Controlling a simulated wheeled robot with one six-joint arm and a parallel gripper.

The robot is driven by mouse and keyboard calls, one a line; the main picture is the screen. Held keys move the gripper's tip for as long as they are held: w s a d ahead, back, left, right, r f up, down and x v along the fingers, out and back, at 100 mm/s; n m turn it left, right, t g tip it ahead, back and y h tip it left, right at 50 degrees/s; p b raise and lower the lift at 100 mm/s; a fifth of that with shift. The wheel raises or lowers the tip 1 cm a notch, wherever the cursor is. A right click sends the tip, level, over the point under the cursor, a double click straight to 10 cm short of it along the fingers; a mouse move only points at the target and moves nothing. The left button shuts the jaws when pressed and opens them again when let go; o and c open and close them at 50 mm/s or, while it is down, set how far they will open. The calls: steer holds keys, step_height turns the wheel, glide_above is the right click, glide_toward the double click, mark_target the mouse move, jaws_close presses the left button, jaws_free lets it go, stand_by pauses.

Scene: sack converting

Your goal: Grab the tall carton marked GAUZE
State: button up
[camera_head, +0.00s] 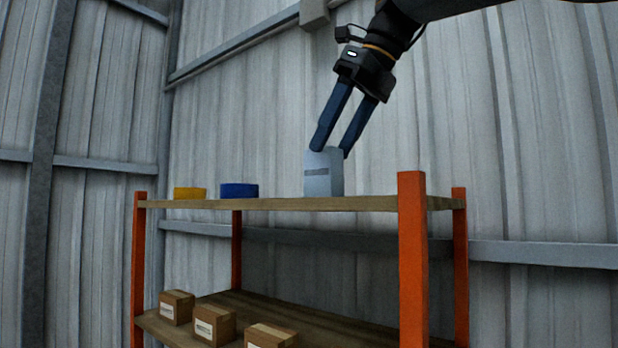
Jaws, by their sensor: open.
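A tall pale grey-blue carton (322,176) stands upright on the top shelf, right of the middle of the board. It has a darker band on its front face; any lettering is too small to read. My gripper (331,151) comes down from the upper right, tilted, with its two blue fingers apart. The fingertips are at the carton's upper end, one at its top left and one at its top right. I cannot tell whether they touch it or how deep they sit around it.
The top shelf (270,204) also bears a yellow bin (189,193) and a blue bin (239,190) to the left. Orange posts (412,260) frame the rack, the front right one rising above the board. Brown boxes (214,325) sit on the lower shelf (250,302). A corrugated wall stands behind.

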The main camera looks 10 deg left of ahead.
mark_target(314, 173)
steer(key=shift+w+a+f, duration=0.1)
steer(key=shift+a, duration=0.05)
steer(key=shift+w+p+x, duration=0.15)
steer(key=shift+p+x, duration=0.35)
steer(key=shift+x, duration=1.35)
steer(key=shift+w+p+x, duration=0.2)
steer(key=shift+p+x, duration=0.3)
steer(key=shift+x, duration=1.35)
steer(key=shift+a, duration=0.15)
steer(key=shift+c, duration=0.4)
steer(key=shift+r, duration=0.25)
steer(key=c, duration=1)
